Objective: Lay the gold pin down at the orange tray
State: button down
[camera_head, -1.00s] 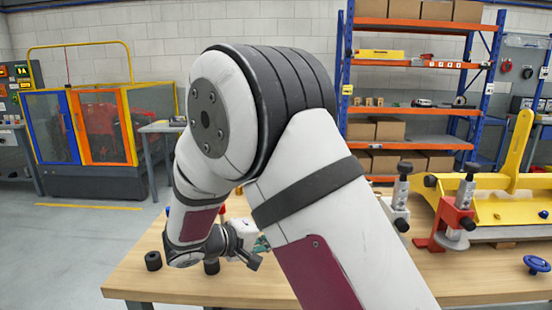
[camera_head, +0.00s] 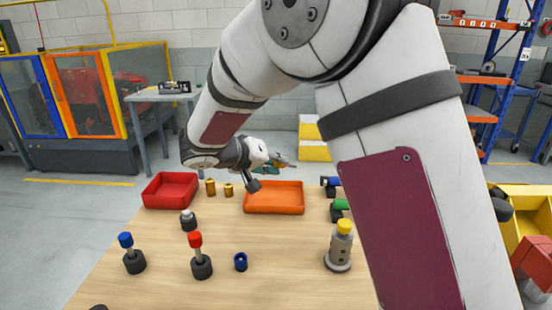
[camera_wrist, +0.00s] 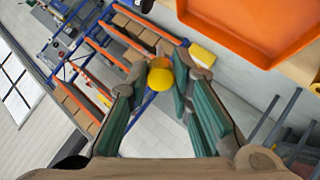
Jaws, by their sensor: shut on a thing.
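My gripper (camera_head: 283,161) is in the air, above and behind the orange tray (camera_head: 274,211) in the head view. In the wrist view its green-padded fingers (camera_wrist: 164,72) are shut on a rounded yellow-gold thing, the gold pin (camera_wrist: 159,79), seen nearly end-on. The pin's full length is hidden, and the head view is too small to show it clearly. The orange tray looks empty in the head view and stands on the wooden table. It also shows at the upper right of the wrist view (camera_wrist: 238,38), to the right of the fingers.
A red tray (camera_head: 170,204) and two small brass pieces (camera_head: 219,188) stand left of the orange tray. Bare table lies before the orange tray.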

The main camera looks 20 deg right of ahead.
jog(key=shift+f+b, duration=1.65)
jog(key=shift+f, duration=2.9)
jog(key=c, duration=1.3)
grip_release()
jog(key=shift+c, duration=0.2)
jog(key=shift+s+a, duration=0.1)
jog(key=v, duration=1.2)
